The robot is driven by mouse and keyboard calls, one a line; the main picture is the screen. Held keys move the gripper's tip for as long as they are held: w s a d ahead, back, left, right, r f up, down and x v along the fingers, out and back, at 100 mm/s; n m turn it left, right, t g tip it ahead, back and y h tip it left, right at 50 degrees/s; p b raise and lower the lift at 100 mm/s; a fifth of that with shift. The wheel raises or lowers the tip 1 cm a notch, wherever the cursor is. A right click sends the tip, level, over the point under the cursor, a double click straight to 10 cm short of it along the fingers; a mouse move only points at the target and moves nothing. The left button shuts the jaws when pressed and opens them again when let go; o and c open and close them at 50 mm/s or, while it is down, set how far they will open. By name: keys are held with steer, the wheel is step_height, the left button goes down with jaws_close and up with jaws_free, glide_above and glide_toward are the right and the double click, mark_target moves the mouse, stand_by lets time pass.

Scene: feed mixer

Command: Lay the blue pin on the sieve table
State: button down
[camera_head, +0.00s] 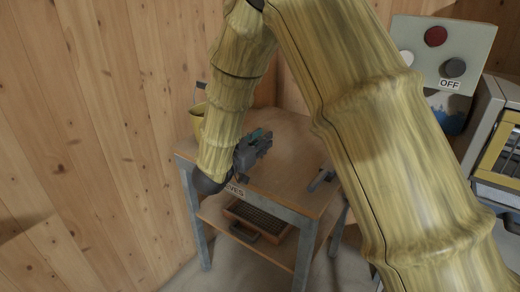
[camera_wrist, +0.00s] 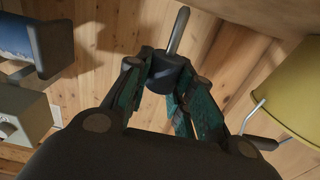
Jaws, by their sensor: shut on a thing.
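The sieve table (camera_head: 285,190) is a wooden-topped table on grey legs, with a label partly hidden by my arm. My gripper (camera_head: 255,148) is over its top at the back left; I cannot tell the height. In the wrist view my gripper (camera_wrist: 163,82) is shut on a pin (camera_wrist: 178,32) with a bare metal shaft and a dark, bluish-grey head. The head sits between the fingertips and the shaft points away from the palm. In the head view the pin cannot be made out apart from the gripper.
A yellow bucket (camera_head: 196,124) stands at the table's back left, also in the wrist view (camera_wrist: 294,92). A dark metal object (camera_head: 321,179) lies at the table's right edge. A sieve tray (camera_head: 258,218) is on the lower shelf. A button panel (camera_head: 480,45) is at the right.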

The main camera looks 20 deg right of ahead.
steer(key=shift+w, duration=0.65)
steer(key=shift+f, duration=1.8)
steer(key=shift+f, duration=0.15)
steer(key=c, duration=1.2)
jaws_free()
steer(key=shift+c, duration=0.2)
steer(key=v, duration=1.2)
